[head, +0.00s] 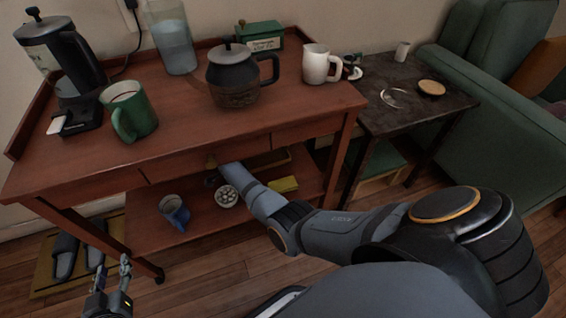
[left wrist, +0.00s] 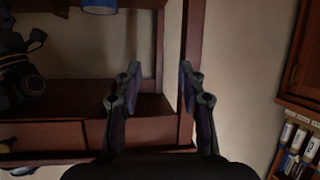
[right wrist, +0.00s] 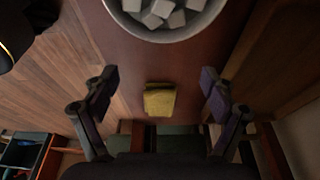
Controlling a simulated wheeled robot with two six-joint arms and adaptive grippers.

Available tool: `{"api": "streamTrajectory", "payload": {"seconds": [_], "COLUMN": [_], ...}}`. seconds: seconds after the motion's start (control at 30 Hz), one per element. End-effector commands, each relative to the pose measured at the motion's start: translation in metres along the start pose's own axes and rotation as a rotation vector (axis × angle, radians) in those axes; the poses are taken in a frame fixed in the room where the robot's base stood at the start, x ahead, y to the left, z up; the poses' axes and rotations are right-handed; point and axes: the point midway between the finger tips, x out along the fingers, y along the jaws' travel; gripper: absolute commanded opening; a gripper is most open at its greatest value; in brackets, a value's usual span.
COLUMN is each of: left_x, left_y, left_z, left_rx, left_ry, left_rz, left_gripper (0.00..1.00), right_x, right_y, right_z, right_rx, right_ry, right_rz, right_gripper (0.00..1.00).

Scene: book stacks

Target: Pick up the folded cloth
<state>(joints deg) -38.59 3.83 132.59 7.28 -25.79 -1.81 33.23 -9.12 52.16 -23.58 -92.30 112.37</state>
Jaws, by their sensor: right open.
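The folded cloth (right wrist: 160,99) is yellow and lies flat on the lower shelf of the wooden table. In the head view the cloth (head: 284,184) shows beside my right forearm. My right gripper (right wrist: 159,78) is open, with one finger to each side of the cloth and clear gaps; it holds nothing. In the head view the right gripper is hidden under the tabletop. My left gripper (head: 113,277) is low at the front left of the table. In the left wrist view its fingers (left wrist: 160,75) are apart with nothing between them.
A bowl of white cubes (right wrist: 165,18) stands near the cloth on the lower shelf (head: 150,232). A blue mug (head: 174,211) is further left there. The tabletop (head: 190,112) overhangs the shelf. A side table (head: 405,75) stands at right.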

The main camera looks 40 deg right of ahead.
Motion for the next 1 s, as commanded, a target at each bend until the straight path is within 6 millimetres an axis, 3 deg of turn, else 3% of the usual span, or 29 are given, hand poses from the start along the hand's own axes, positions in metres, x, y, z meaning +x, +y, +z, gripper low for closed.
{"api": "streamTrajectory", "payload": {"seconds": [0.17,0.3,0.67,0.9,1.0], "left_x": [0.0,0.002,0.002,-0.007,-0.015], "left_y": [0.0,-0.001,-0.001,-0.001,0.0], "left_z": [-0.002,-0.021,-0.044,-0.101,-0.125], "left_rx": [0.001,0.006,0.014,0.034,0.042], "left_ry": [0.006,0.079,0.171,0.397,0.499], "left_rz": [0.0,-0.003,-0.005,-0.01,-0.01], "left_gripper": [0.4,0.4,0.4,0.4,0.4], "right_x": [0.012,0.02,0.026,0.038,0.044], "right_y": [0.0,0.0,0.0,0.0,0.0], "right_z": [-0.034,-0.059,-0.079,-0.116,-0.113], "right_rx": [0.003,0.0,-0.001,-0.001,-0.003], "right_ry": [0.003,0.002,0.001,0.002,-0.001], "right_rz": [-0.001,-0.001,0.001,-0.001,0.0], "right_gripper": [0.85,0.85,0.85,0.85,0.85]}}
